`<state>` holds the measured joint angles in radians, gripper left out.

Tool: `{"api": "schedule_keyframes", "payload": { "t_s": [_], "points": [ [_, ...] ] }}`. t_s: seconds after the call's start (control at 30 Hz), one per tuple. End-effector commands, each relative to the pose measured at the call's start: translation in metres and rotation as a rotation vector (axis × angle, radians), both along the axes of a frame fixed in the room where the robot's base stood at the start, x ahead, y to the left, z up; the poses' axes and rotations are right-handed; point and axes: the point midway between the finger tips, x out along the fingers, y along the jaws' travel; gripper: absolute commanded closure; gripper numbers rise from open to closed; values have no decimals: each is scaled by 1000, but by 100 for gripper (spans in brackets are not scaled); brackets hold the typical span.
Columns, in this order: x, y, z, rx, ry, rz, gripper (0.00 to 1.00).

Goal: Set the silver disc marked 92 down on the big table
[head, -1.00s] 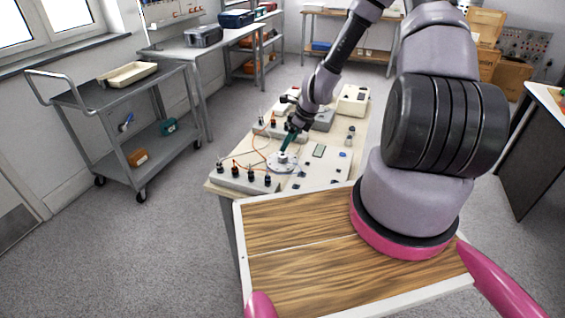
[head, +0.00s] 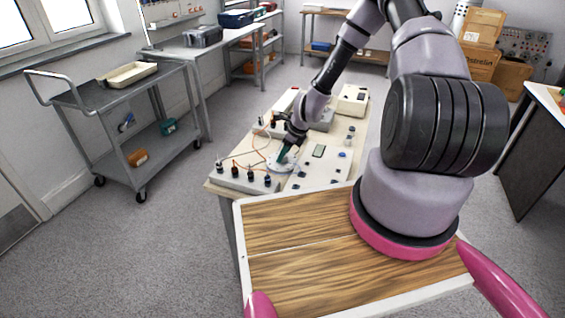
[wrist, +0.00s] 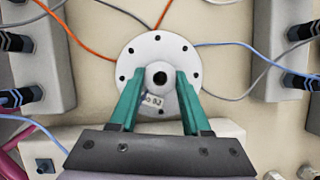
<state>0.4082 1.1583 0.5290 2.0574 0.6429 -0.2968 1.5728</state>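The silver disc marked 92 (wrist: 153,101) shows between my fingers in the wrist view; its small label reads 92, and a dark round hole is near its top. It stands on a round white plate with holes (wrist: 158,48), on the cream-topped big table (head: 228,175). My gripper (wrist: 161,80) has its two teal fingers low on either side of the disc. Whether both fingers press on it is not clear. In the head view my gripper (head: 281,158) reaches down to the plate and largely hides the disc.
Orange, blue and grey wires run close around the plate. Dark terminals on a grey block (head: 240,179) line the table's left front. A meter box (head: 352,100) stands at the back. A bare cream patch (wrist: 227,105) lies right of the plate.

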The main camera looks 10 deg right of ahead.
Motion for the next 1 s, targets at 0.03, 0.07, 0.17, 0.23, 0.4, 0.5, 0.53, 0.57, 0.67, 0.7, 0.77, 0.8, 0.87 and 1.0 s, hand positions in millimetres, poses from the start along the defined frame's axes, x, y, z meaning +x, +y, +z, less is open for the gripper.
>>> {"api": "schedule_keyframes", "payload": {
  "t_s": [0.03, 0.07, 0.17, 0.23, 0.4, 0.5, 0.53, 0.57, 0.67, 0.7, 0.77, 0.8, 0.87, 1.0],
  "points": [
    [0, 0, 0, 0, 0, 0, 78],
    [0, 0, 0, 0, 0, 0, 89],
    [0, 0, 0, 0, 0, 0, 100],
    [0, 0, 0, 0, 0, 0, 100],
    [0, 0, 0, 0, 0, 0, 100],
    [0, 0, 0, 0, 0, 0, 100],
    [0, 0, 0, 0, 0, 0, 100],
    [0, 0, 0, 0, 0, 0, 100],
    [0, 0, 0, 0, 0, 0, 100],
    [0, 0, 0, 0, 0, 0, 100],
    [0, 0, 0, 0, 0, 0, 100],
    [0, 0, 0, 0, 0, 0, 100],
    [0, 0, 0, 0, 0, 0, 100],
    [0, 0, 0, 0, 0, 0, 100]
  ]
}}
